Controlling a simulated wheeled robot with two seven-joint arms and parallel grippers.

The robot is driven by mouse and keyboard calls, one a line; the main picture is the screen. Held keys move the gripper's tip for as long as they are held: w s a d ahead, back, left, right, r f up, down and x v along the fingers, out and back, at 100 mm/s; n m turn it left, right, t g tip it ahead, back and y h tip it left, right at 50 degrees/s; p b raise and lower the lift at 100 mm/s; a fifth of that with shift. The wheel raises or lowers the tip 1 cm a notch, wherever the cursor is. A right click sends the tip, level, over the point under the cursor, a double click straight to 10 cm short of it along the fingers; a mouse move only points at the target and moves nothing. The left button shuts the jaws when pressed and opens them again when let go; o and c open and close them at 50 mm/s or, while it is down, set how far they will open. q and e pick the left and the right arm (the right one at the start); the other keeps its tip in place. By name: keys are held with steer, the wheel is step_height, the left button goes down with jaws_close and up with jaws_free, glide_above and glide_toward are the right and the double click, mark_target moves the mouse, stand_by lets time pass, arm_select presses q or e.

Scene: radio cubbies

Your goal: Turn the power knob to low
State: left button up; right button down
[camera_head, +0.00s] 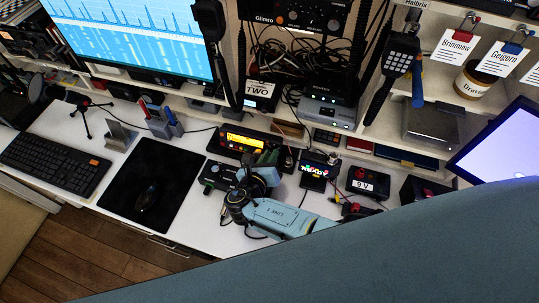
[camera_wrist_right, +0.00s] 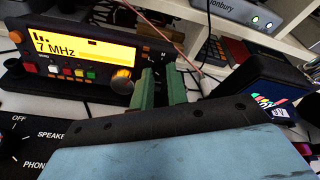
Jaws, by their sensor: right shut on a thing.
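The radio (camera_head: 242,141) with a lit amber display stands on the white desk. In the right wrist view the radio (camera_wrist_right: 85,50) reads "7 MHz", with coloured buttons below the display and a large knob with an orange face (camera_wrist_right: 122,80). My right gripper (camera_head: 268,158) is at the radio's right end. In the wrist view its green fingers (camera_wrist_right: 160,84) reach to the right end of the radio's front, right of the large knob, below small white marks. They are shut on what appears to be the power knob, which the fingers hide; its pointer cannot be read. My left gripper is out of view.
A dark box with bright lettering (camera_head: 314,172) stands close right of my gripper. A black panel marked OFF, SPEAKER and PHONES (camera_wrist_right: 25,140) lies in front of the radio. Shelves and cables rise behind.

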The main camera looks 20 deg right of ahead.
steer(key=c, duration=1.4)
jaws_free()
steer(key=p+v, duration=0.1)
steer(key=v, duration=1.2)
steer(key=shift+s+a+r+p, duration=0.1)
steer(key=shift+s+a+p, duration=0.05)
steer(key=shift+p, duration=0.2)
